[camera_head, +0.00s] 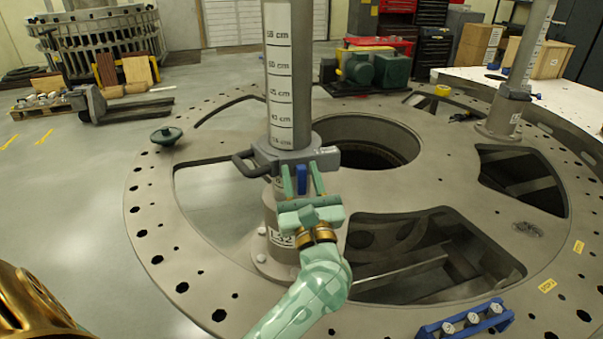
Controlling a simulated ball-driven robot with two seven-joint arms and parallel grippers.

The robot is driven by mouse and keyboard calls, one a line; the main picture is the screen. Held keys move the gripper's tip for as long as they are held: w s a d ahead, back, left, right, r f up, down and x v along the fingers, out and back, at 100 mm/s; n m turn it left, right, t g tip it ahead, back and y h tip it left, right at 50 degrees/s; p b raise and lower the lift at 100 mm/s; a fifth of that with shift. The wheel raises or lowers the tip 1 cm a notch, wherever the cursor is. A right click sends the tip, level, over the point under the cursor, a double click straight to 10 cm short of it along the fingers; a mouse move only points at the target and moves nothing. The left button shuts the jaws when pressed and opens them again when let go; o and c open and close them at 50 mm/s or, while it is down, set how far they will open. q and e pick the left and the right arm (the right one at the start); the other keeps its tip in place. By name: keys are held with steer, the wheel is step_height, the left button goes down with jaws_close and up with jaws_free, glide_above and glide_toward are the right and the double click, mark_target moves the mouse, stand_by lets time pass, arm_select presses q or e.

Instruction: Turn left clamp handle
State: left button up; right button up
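The left clamp is a grey collar (290,157) around the left upright post (290,75), which carries a cm scale. A dark loop handle (245,163) sticks out from its left side. A small blue handle (301,178) hangs upright at the front of the collar. My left gripper (299,166) is in front of the post with its two green fingers apart, one on each side of the blue handle. Gaps show between the fingers and the handle; contact cannot be told. The gripper body hides part of the post's base. My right gripper is not in view.
The post stands on a large round grey plate (208,260) with wide openings. A second post (525,60) with a clamp stands at the right. A blue rack (465,322) with bolts lies at the front right. A dark green knob (166,135) sits at the plate's left edge.

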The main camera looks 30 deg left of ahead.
arm_select(q)
jaws_close()
